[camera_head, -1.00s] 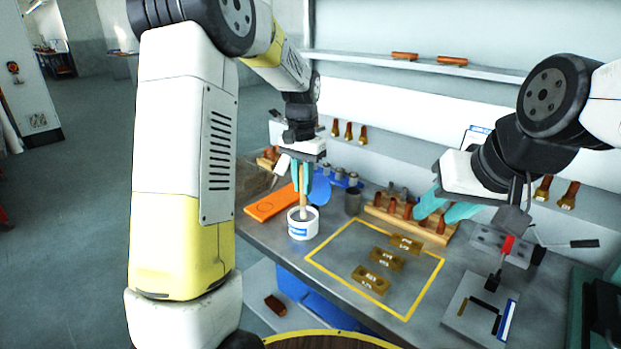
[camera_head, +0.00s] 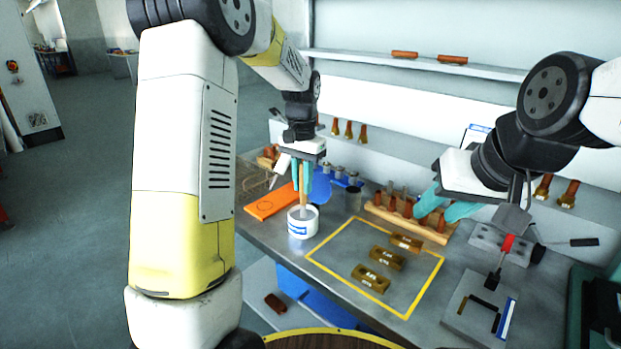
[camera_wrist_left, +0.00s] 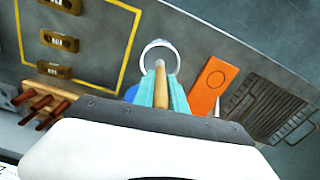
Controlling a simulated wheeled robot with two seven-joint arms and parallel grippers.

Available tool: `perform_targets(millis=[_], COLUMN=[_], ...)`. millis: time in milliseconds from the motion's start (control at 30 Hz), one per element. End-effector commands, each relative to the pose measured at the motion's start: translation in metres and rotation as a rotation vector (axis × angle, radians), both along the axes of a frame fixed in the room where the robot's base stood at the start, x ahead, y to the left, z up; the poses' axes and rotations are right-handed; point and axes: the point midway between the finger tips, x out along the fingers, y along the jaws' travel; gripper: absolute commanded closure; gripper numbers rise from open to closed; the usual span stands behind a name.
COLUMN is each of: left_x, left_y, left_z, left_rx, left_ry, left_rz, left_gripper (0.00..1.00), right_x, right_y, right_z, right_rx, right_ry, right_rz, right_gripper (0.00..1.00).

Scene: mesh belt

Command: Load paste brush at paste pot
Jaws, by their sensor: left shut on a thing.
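The white paste pot (camera_head: 302,230) with a blue label stands on the grey bench, left of the yellow-outlined area. My left gripper (camera_head: 302,187) is above the pot, its teal fingers shut on the wooden handle of the paste brush (camera_head: 304,203). The brush points down, its lower end inside the pot's mouth; the bristles are hidden. In the left wrist view the brush handle (camera_wrist_left: 161,90) runs between the fingers towards the pot rim (camera_wrist_left: 174,48). My right gripper (camera_head: 435,204) is at the wooden rack; its teal fingers are apart, and I see nothing held between them.
Several brass blocks (camera_head: 387,259) lie inside the yellow outline (camera_head: 330,272). An orange plate (camera_head: 270,202) lies left of the pot. A wooden rack (camera_head: 398,219) with several handled tools stands at the back.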

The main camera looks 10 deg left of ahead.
Motion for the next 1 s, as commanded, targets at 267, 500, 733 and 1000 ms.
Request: perform_targets(millis=[267, 500, 733, 1000], left_x=[0.000, 0.000, 0.000, 0.000], left_y=[0.000, 0.000, 0.000, 0.000], left_z=[0.006, 0.026, 0.045, 0.065], left_rx=[0.000, 0.000, 0.000, 0.000], left_ry=[0.003, 0.001, 0.000, 0.001], left_rz=[0.000, 0.000, 0.000, 0.000], left_gripper=[1.00, 1.00, 1.00, 1.00], right_x=[0.000, 0.000, 0.000, 0.000], right_y=[0.000, 0.000, 0.000, 0.000], right_z=[0.000, 0.000, 0.000, 0.000], right_rx=[0.000, 0.000, 0.000, 0.000], right_ry=[0.000, 0.000, 0.000, 0.000], right_rz=[0.000, 0.000, 0.000, 0.000], right_gripper=[0.61, 0.61, 0.61, 0.61])
